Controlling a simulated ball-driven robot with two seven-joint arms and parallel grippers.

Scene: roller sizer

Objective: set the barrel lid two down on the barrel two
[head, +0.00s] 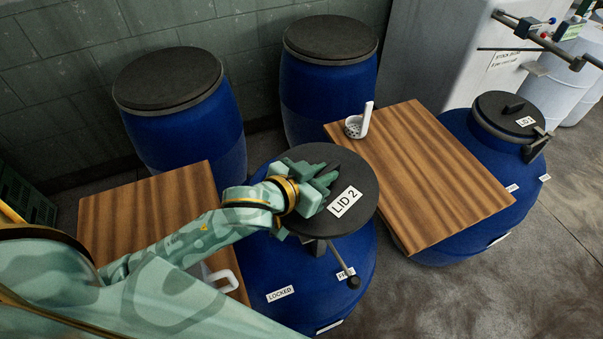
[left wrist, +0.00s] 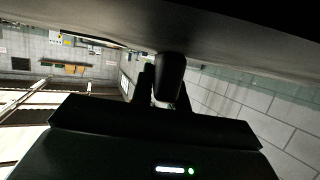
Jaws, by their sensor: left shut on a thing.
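The barrel lid two (head: 357,187) is a round black disc with a white "LID 2" label. My left gripper (head: 318,186) is shut on its handle from above. In the left wrist view, a dark knob-like handle (left wrist: 170,77) sits between the fingers, with the lid's grey face (left wrist: 230,40) along the top. The lid appears raised over the blue barrel two (head: 262,268), which carries a "LOCKED" label; the lid hides the barrel's opening. A clamp lever (head: 347,268) sticks out from under the lid's near edge. My right gripper is not in view.
A wooden board (head: 440,185) with a white scoop-like item (head: 358,122) lies right of the lid. Another board (head: 150,205) lies left, partly behind my arm. Barrel one (head: 470,140), with lid one (head: 510,112), is at right. Two closed blue barrels (head: 195,125) (head: 325,90) stand behind.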

